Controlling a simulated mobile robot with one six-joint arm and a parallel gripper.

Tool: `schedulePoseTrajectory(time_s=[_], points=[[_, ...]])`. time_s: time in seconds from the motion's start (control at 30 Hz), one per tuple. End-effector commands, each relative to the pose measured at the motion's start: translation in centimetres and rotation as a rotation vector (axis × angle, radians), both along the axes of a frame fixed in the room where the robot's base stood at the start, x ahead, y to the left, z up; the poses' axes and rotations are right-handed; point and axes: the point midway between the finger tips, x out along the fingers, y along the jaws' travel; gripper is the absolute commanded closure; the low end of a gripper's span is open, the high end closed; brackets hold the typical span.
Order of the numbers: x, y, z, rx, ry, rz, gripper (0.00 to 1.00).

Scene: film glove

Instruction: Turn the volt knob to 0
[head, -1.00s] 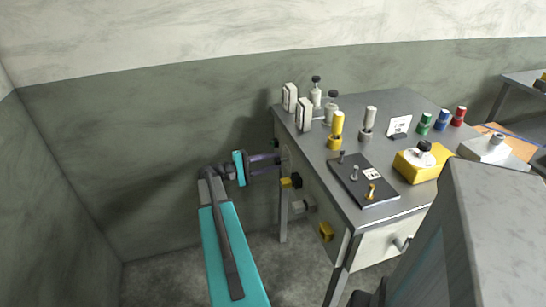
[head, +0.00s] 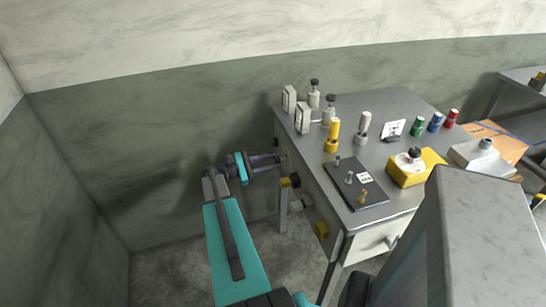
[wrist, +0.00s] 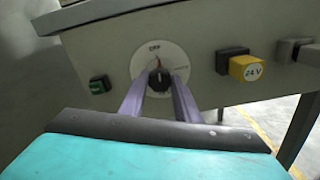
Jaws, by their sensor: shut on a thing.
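A black knob (wrist: 159,80) sits on a round white dial (wrist: 172,54) on the grey side panel of the bench, in the wrist view. The dial carries small print, with what looks like OFF at its top; a small reddish mark shows just above the knob. My gripper (wrist: 158,92) has its two purple fingers on either side of the knob and is shut on it. In the head view my gripper (head: 283,160) reaches the bench's left side panel, and the knob is hidden there by the fingers.
A yellow 24V block (wrist: 246,68) with a black part sticks out right of the dial. A small green-marked black fitting (wrist: 100,84) is at its left. Free floor lies left of the bench.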

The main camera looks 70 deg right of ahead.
Motion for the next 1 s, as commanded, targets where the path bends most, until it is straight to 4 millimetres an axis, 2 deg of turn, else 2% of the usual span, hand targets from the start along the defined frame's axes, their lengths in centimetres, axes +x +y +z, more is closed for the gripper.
schedulePoseTrajectory(time_s=[0.3, 0.73, 0.77, 0.8, 0.87, 1.0], points=[[0.36, 0.0, -0.04, 0.095, 0.075, 0.008, 0.93], [0.31, 0.03, -0.13, 0.105, 0.083, 0.007, 0.93], [0.31, 0.03, -0.13, 0.105, 0.083, 0.007, 0.69], [0.31, 0.03, -0.13, 0.105, 0.083, 0.007, 0.63], [0.27, 0.03, -0.12, 0.105, 0.084, 0.006, 0.53], [0.15, 0.03, -0.08, 0.104, 0.083, 0.004, 0.52]])
